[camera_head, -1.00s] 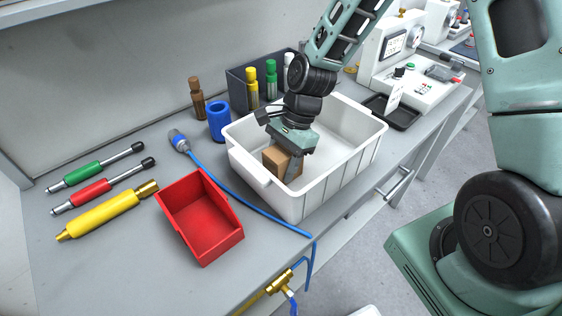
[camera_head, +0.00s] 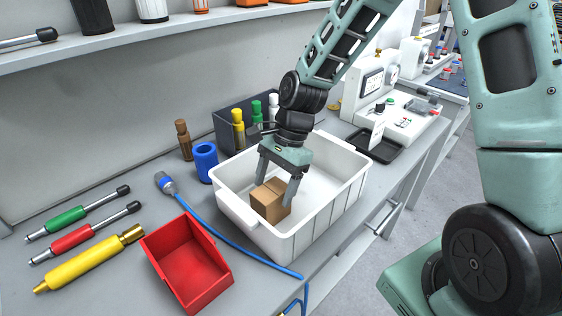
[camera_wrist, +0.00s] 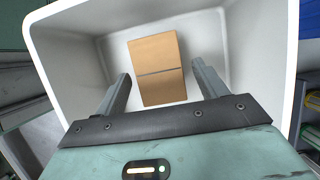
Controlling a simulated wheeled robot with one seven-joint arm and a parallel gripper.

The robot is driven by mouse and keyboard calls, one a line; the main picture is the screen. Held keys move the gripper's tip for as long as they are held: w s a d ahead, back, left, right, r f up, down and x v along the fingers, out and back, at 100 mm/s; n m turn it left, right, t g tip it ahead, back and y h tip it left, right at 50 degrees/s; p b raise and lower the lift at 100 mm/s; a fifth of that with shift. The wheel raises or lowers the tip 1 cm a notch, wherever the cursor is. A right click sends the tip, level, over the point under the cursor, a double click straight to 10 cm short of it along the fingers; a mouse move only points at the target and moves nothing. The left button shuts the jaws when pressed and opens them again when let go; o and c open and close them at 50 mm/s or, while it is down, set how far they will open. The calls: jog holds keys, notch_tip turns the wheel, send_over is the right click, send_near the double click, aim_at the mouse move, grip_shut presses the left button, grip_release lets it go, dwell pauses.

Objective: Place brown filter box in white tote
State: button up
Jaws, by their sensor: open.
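The brown filter box (camera_head: 270,203) rests inside the white tote (camera_head: 318,222), near its front left corner. In the wrist view the brown box (camera_wrist: 158,69) lies on the tote floor, beyond my fingertips and roughly between them in the picture. My gripper (camera_head: 275,188) is above the box inside the tote, with its fingers spread apart and pointing down. In the wrist view the gripper (camera_wrist: 160,82) is open, and nothing is held between its fingers. The white tote wall (camera_wrist: 70,55) surrounds the box there.
A red bin (camera_head: 190,262) stands left of the tote, with a blue hose (camera_head: 222,232) between them. A blue cylinder (camera_head: 205,163) and a brown bottle (camera_head: 183,140) stand behind. A dark box (camera_head: 226,128) with bottles and a black tray (camera_head: 376,146) are nearby.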

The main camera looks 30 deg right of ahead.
jog(key=v, duration=0.6)
jog(key=shift+d+r, duration=0.15)
jog(key=shift+r, duration=0.15)
jog(key=s+a+r+n+h, duration=0.1)
jog(key=s+a+n, duration=0.3)
jog(key=s+n, duration=0.6)
jog(key=s+a+r+n+t+h, duration=0.1)
jog(key=s+a+n, duration=0.4)
jog(key=s+n, duration=0.5)
notch_tip(320, 180, up, 2)
jog(key=shift+s+r+n+h, duration=0.2)
jog(key=shift+s+n+h, duration=0.1)
jog(key=shift+n+h, duration=0.6)
